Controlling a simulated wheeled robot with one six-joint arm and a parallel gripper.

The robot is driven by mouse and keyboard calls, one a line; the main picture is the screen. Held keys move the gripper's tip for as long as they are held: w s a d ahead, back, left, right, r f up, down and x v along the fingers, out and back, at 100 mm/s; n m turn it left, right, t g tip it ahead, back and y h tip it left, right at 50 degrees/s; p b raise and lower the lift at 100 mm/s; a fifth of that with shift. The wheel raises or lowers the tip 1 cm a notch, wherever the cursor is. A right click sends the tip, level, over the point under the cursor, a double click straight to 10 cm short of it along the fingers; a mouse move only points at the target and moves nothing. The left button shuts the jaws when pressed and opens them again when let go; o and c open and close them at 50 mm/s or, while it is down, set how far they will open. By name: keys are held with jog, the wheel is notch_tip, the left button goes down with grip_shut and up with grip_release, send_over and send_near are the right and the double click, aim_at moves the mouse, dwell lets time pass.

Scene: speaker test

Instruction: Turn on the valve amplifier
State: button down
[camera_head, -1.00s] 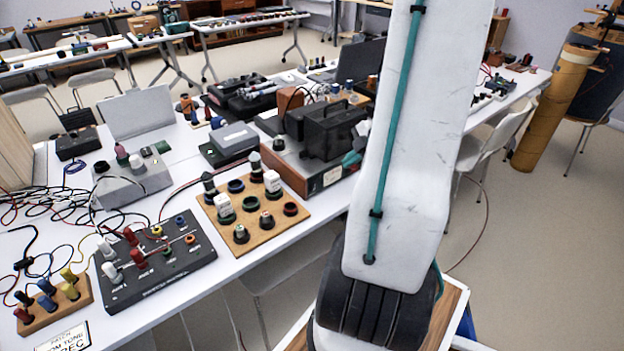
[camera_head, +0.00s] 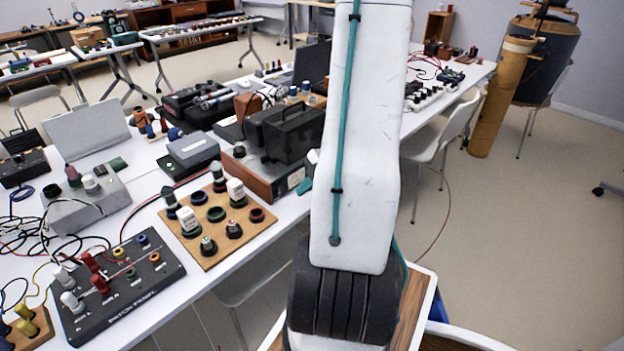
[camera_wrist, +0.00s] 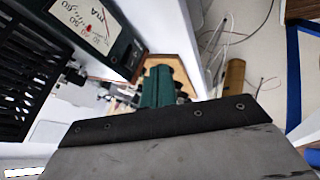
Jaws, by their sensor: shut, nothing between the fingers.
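A wooden-sided unit with a black cage-like box on top (camera_head: 290,134), which looks like the valve amplifier, stands at the front edge of the white table, just left of my arm. In the wrist view, a black slatted grille (camera_wrist: 35,55) and a dark green front with a pale mA meter (camera_wrist: 88,22) fill the upper left. My gripper (camera_wrist: 158,88) shows teal fingers, shut and empty, just beside the green front. I cannot tell if they touch it. In the head view my arm hides most of the gripper and the unit's right side.

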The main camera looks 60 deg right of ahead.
aim_at(278, 188)
jog(key=x, duration=0.3)
jog(key=shift+w+a+f, duration=0.1)
jog(key=shift+w+f, duration=0.15)
jog(key=shift+w+d+r, duration=0.2)
jog(key=shift+w, duration=0.4)
jog(key=shift+w+d+r, duration=0.15)
jog(key=shift+w+d, duration=0.05)
jog(key=shift+w, duration=0.4)
jog(key=shift+w+d+r, duration=0.1)
jog(key=shift+w+d, duration=0.05)
jog(key=shift+w, duration=0.4)
jog(key=shift+w+d+r, duration=0.1)
jog(key=shift+w, duration=0.15)
jog(key=shift+r, duration=0.2)
jog(key=shift+r, duration=0.6)
